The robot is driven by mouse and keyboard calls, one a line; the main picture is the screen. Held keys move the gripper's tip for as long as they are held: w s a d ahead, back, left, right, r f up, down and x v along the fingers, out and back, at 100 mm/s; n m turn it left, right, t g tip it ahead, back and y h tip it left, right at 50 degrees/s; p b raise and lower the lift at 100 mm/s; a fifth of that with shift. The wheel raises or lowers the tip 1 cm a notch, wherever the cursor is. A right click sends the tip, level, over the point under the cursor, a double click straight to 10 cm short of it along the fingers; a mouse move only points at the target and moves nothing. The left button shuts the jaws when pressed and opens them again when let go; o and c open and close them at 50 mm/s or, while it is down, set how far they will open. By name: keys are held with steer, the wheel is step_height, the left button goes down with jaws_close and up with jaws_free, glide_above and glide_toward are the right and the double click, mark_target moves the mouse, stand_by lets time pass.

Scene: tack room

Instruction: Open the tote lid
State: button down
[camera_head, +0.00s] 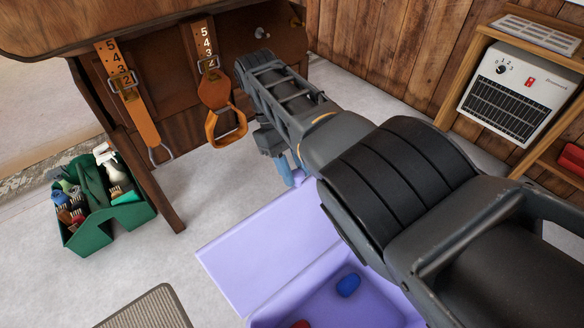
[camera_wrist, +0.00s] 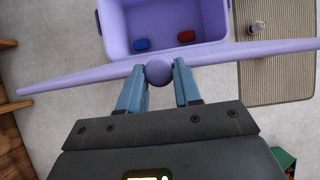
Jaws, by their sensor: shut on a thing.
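The purple tote (camera_head: 350,300) stands on the floor at the bottom of the head view, partly hidden behind my arm. Its inside shows, with a blue item (camera_head: 348,285) and a red item (camera_head: 301,325) in it. The tote (camera_wrist: 108,30) also shows at the top of the wrist view. The purple lid (camera_head: 245,245) stands open, swung away from the tote's mouth; in the wrist view the lid (camera_wrist: 80,81) appears nearly edge-on. My gripper (camera_wrist: 159,72) has its two blue fingers on either side of the round purple lid knob (camera_wrist: 159,71), shut on it.
A green caddy (camera_head: 112,218) with brushes and bottles stands on the floor at left. A wooden stand with hanging leather straps (camera_head: 130,95) is behind it. A ribbed mat (camera_head: 147,310) lies at the front. A heater (camera_head: 515,90) sits on a shelf at right. Pale floor between caddy and tote is clear.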

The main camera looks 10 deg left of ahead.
steer(key=shift+s+f, duration=0.15)
steer(key=shift+f, duration=0.1)
steer(key=c, duration=0.8)
jaws_free()
steer(key=shift+r, duration=0.1)
steer(key=shift+r, duration=0.1)
steer(key=shift+b+v, duration=2.45)
steer(key=shift+v, duration=1.4)
